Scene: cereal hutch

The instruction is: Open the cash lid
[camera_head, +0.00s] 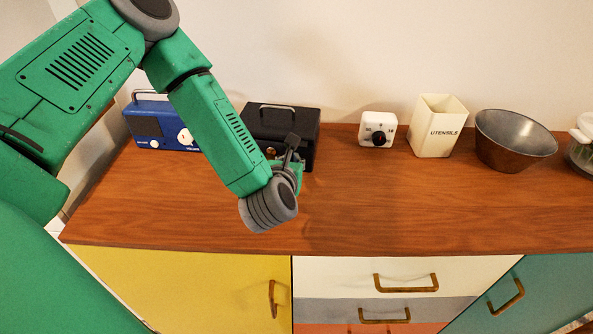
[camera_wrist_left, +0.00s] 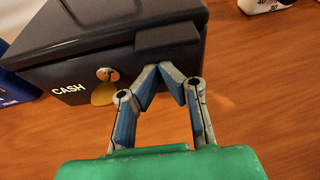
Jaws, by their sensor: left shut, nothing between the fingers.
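The black cash box (camera_head: 262,122) stands at the back of the wooden top with its lid down and a grey carry handle on the lid. In the left wrist view its front (camera_wrist_left: 45,78) shows the word CASH, a round lock with a brass key (camera_wrist_left: 104,90), and a black tab (camera_wrist_left: 168,38) overhanging from the lid edge. My left gripper (camera_wrist_left: 159,72) is shut and empty, its fingertips together at the front of the box just below the tab. I cannot tell whether they touch it. In the head view my wrist partly hides the gripper and the box front.
A blue radio (camera_head: 150,125) stands left of the box, partly behind my arm. To the right are a white timer (camera_head: 378,129), a cream utensils holder (camera_head: 437,130), a dark metal bowl (camera_head: 512,145) and a jar (camera_head: 582,150). The front of the wooden top (camera_head: 400,205) is clear.

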